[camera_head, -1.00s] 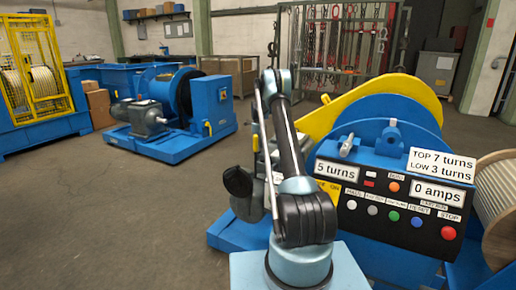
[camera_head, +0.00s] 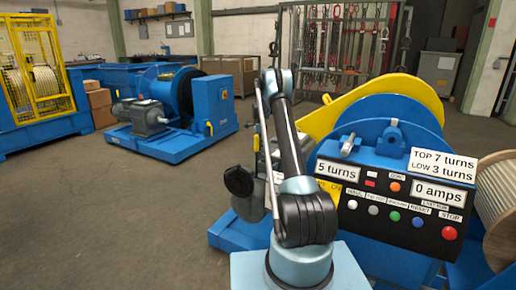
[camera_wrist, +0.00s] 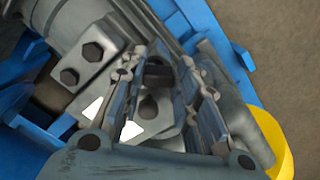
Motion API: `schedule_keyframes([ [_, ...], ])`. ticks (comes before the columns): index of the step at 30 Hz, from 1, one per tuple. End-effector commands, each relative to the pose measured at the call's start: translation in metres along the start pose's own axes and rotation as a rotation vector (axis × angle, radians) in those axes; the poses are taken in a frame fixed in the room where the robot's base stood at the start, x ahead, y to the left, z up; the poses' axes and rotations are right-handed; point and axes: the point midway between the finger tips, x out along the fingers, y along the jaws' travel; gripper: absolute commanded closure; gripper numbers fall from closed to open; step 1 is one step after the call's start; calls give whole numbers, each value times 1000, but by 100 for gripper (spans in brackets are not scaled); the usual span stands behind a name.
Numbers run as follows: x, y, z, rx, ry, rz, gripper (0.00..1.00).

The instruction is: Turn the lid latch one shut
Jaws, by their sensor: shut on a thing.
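In the wrist view my gripper (camera_wrist: 160,80) has its two fingers close on either side of a small dark latch-like part (camera_wrist: 158,74), and it is shut on it. I take this part to be lid latch one; the fingers cover much of it. A grey plate with a dark hole (camera_wrist: 148,108) lies just below it. In the head view my own arm hides the fingers and the latch. A yellow guard (camera_head: 375,92) stands behind the control panel there.
A grey block with hex bolts (camera_wrist: 88,60) sits close to the left of the fingers. A blue frame (camera_wrist: 205,22) and a yellow curved part (camera_wrist: 272,140) lie on the right. The control panel (camera_head: 385,205) stands right of my arm. Open floor (camera_head: 120,220) lies to the left.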

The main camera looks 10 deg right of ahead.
Motion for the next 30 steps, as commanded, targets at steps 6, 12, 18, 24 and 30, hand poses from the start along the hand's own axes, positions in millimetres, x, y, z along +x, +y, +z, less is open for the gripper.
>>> schedule_keyframes([
  [6,-1,-2,0,-202,2,-9,96],
  [12,-1,-1,2,-394,1,-8,97],
  [18,-1,0,4,-579,0,-8,97],
  [24,-1,2,6,-737,0,-8,97],
  [30,-1,3,6,-852,-1,-8,97],
])
